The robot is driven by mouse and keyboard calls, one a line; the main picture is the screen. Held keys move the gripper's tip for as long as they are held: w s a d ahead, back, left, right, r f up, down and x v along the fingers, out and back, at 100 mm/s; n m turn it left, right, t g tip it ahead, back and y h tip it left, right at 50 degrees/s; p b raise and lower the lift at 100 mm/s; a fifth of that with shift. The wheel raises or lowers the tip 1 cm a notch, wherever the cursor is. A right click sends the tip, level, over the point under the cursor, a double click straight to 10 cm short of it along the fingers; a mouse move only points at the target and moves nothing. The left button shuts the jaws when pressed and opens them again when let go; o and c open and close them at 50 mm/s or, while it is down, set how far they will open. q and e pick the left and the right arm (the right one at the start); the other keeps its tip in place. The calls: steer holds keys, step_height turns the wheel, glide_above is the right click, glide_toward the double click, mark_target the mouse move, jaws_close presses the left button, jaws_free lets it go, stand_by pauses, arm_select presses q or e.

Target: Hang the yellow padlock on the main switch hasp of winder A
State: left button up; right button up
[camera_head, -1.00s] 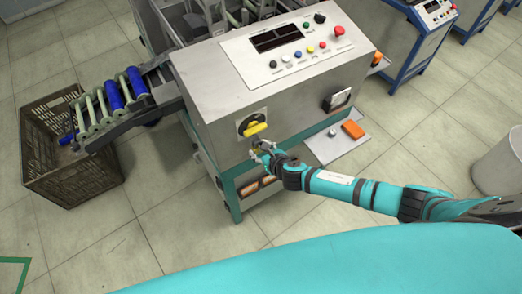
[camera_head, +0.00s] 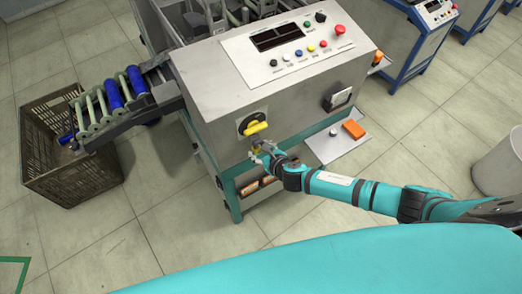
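Winder A is most likely the large grey machine (camera_head: 220,95) in the middle. On its front is the main switch, a yellow handle (camera_head: 255,127) on a dark round plate. My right gripper (camera_head: 257,151) is just below the switch, close to the machine's front. A small yellowish patch shows at its fingertips and may be the padlock, but it is too small to be sure. The fingers are too small to tell whether they are shut on it. The hasp cannot be made out. My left gripper is not in view.
A brown crate (camera_head: 75,185) stands at the left under a chute (camera_head: 135,120) with blue and pale bobbins. A low shelf (camera_head: 330,146) at the machine's right front holds an orange box (camera_head: 353,129). A pale bin (camera_head: 502,165) stands far right. Open floor lies left of the machine.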

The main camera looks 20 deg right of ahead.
steer(key=o, duration=0.3)
steer(key=v, duration=1.2)
stand_by(0.3)
